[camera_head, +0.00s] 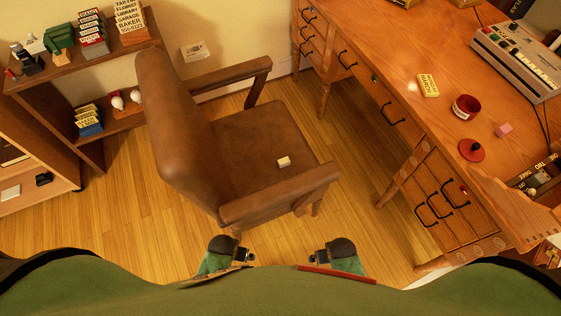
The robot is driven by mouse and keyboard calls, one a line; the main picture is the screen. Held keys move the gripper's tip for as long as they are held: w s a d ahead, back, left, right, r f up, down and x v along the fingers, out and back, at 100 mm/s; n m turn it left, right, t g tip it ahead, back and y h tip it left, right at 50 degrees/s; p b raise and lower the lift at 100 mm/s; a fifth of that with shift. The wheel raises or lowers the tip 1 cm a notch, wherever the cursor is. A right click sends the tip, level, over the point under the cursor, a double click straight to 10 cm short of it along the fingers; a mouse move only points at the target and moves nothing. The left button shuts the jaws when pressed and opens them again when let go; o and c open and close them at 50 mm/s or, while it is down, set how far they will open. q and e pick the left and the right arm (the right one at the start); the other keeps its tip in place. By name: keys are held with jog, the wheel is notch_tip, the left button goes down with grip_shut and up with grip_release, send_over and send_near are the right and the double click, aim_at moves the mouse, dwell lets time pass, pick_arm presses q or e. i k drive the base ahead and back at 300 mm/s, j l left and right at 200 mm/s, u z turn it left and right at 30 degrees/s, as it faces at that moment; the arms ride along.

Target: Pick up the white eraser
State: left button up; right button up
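A small off-white block (284,161), which looks like the white eraser, lies on the brown seat of the chair (245,140). Nothing covers it. My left gripper (249,257) and my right gripper (313,258) are at the bottom middle of the view, close to my body. Both are apart from the block, nearer to me than the chair. Their fingers are small and dark, and I cannot tell whether they are open or shut. I see nothing held in either.
The chair's armrest (280,192) stands between my grippers and the block. A wooden desk (400,60) on the right holds a pink block (503,130), a red tin (465,107), a yellow box (428,85) and a machine (515,60). A shelf (90,62) stands at left.

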aim_at(282, 162)
jog(key=i+l, duration=0.1)
jog(key=l, duration=0.3)
jog(key=i+l, duration=0.15)
jog(key=l, duration=0.2)
jog(key=i+l, duration=0.1)
jog(key=l, duration=0.3)
